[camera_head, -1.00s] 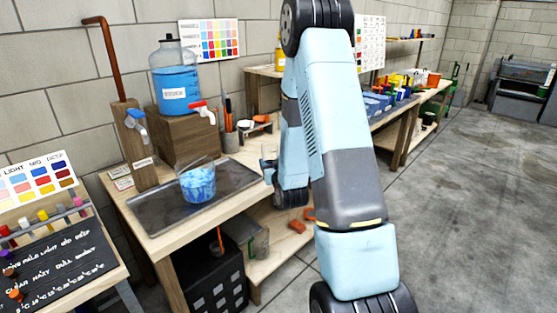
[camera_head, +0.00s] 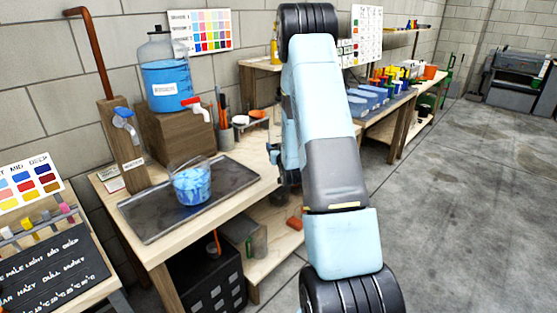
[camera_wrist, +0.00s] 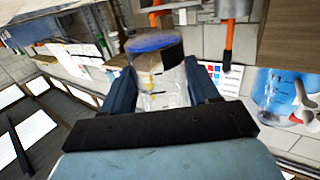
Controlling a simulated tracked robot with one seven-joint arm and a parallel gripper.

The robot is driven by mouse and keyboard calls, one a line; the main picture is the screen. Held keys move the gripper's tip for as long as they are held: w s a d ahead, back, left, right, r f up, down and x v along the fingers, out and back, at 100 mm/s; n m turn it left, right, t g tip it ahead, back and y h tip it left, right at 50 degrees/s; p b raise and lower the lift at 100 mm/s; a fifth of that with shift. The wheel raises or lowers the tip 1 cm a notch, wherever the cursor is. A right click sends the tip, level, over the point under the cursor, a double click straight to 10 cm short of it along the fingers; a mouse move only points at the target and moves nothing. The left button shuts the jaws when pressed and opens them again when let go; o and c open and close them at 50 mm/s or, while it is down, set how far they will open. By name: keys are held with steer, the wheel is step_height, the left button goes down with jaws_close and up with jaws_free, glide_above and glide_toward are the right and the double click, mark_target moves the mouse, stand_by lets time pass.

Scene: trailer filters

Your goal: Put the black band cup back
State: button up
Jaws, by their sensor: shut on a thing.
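My gripper (camera_wrist: 161,88) is shut on a clear cup (camera_wrist: 160,70) in the wrist view, one dark finger on each side. The cup has a blue rim or layer at its far end and small dark and yellowish marks on its wall. I cannot make out a full black band on it. In the head view my arm hides most of the gripper, at the right end of the wooden bench (camera_head: 222,207), and the held cup barely shows there. Another clear vessel with blue contents (camera_head: 191,186) stands upright on the grey tray (camera_head: 150,225).
A blue-filled dispenser jar (camera_head: 167,85) with a red-handled tap stands on a wooden block (camera_head: 180,137) behind the tray. A tool holder (camera_head: 224,138) stands at the bench's back. A farther bench with colored pots (camera_head: 395,82) is to the right. Grey floor (camera_head: 470,200) is open.

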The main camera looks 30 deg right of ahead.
steer(key=w+f, duration=0.1)
steer(key=w+d+f, duration=0.1)
steer(key=f, duration=0.1)
steer(key=w+d+f, duration=0.1)
steer(key=f, duration=0.1)
steer(key=shift+w+d, duration=0.1)
steer(key=shift+f, duration=1.35)
steer(key=shift+f, duration=0.1)
steer(key=o, duration=1.2)
